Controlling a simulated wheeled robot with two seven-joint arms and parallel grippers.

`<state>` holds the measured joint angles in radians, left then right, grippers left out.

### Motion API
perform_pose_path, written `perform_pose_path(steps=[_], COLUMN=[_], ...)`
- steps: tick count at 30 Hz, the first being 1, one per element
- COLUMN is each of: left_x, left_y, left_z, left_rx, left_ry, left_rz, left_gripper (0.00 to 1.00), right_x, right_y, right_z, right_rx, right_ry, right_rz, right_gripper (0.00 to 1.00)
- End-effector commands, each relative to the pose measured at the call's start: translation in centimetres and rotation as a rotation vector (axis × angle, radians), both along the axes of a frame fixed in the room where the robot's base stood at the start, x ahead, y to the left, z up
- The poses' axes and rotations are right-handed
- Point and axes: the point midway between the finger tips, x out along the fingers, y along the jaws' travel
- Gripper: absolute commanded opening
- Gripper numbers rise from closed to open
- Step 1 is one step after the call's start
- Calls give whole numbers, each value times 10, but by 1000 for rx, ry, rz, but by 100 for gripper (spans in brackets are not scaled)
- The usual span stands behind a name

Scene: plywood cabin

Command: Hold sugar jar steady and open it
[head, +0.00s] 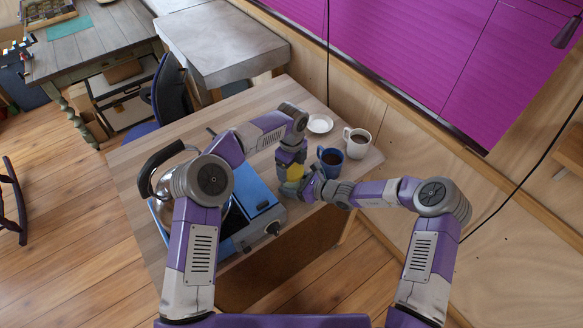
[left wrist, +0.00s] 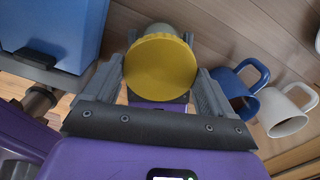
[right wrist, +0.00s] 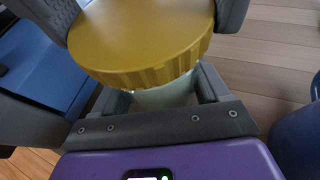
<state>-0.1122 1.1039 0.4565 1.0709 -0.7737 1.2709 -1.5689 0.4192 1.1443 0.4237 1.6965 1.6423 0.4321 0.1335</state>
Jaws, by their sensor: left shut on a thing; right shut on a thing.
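The sugar jar has a yellow ridged lid (head: 295,172), which shows face-on in the left wrist view (left wrist: 160,66) and from above and the side in the right wrist view (right wrist: 140,35). Its pale body (right wrist: 165,95) shows below the lid, which sits on it. My left gripper (head: 291,160) comes down from above with its fingers on either side of the lid, shut on it. My right gripper (head: 308,186) reaches in low from the right, shut around the body. The grippers hide most of the jar in the head view.
A blue mug (head: 330,161) with dark drink stands close right of the jar. A white mug (head: 357,142) and a white saucer (head: 319,124) are behind. A blue stove (head: 262,200) with a kettle (head: 160,178) is at left. The table's (head: 370,160) right edge is near.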

Motion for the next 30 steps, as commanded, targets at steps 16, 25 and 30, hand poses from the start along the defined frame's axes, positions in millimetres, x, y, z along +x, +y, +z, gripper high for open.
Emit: perform_pose_path(steps=[16,25,30], left_x=[1,0,0], left_y=[-1,0,0], left_z=[27,41,40], left_rx=[0,-1,-1], left_ry=[-5,-1,-1], left_rz=[0,0,0], left_gripper=[48,48,48], right_x=[0,0,0], right_y=[0,0,0], right_z=[0,0,0], right_rx=[0,1,1], right_ry=[0,-1,-1], right_rz=[0,0,0], right_gripper=[0,0,93])
